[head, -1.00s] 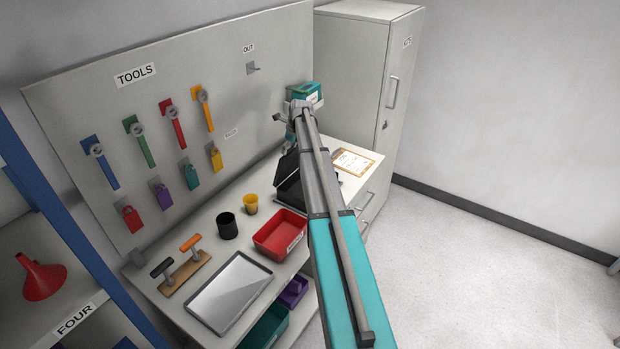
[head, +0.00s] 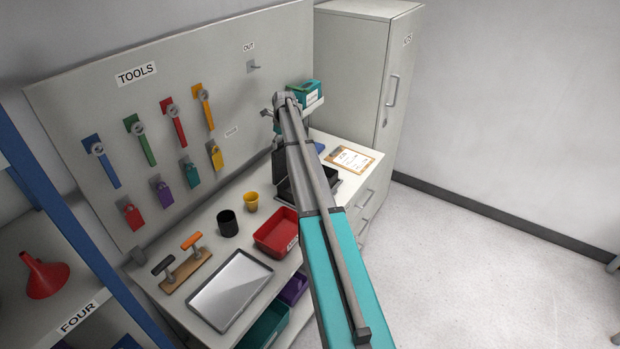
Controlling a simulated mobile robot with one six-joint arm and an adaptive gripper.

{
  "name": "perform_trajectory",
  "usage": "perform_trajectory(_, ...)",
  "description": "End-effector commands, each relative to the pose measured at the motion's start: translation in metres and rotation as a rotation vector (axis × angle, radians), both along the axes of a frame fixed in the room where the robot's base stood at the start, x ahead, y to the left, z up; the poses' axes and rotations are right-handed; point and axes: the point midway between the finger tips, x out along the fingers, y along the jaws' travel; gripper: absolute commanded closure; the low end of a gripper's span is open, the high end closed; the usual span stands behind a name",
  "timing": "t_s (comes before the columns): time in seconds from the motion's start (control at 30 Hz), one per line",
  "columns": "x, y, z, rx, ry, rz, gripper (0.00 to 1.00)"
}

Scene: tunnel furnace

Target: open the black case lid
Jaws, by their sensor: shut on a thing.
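The black case (head: 286,193) lies on the bench top, largely covered by my arm in the head view. Its lid (head: 279,163) is raised at the back left, standing steeply up from the base. My gripper (head: 277,128) is at the far end of my arm, just above the lid's upper edge. The arm hides most of it. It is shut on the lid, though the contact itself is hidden.
A red bin (head: 277,236), yellow cup (head: 251,202) and black cup (head: 227,224) stand left of the case. A clipboard (head: 349,160) lies to its right. A teal box (head: 304,94) is on a ledge behind. The tool board (head: 85,90) rises close behind the bench.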

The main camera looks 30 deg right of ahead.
Motion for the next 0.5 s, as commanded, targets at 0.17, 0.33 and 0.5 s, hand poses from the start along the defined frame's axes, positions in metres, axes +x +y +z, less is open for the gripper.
perform_trajectory(0.17, 0.019, 0.007, -0.002, -0.019, 0.052, 0.001, 0.55)
perform_trajectory(0.33, 0.029, 0.012, -0.003, -0.034, 0.088, 0.001, 0.55)
perform_trajectory(0.5, 0.030, 0.013, -0.003, -0.038, 0.095, 0.000, 0.55)
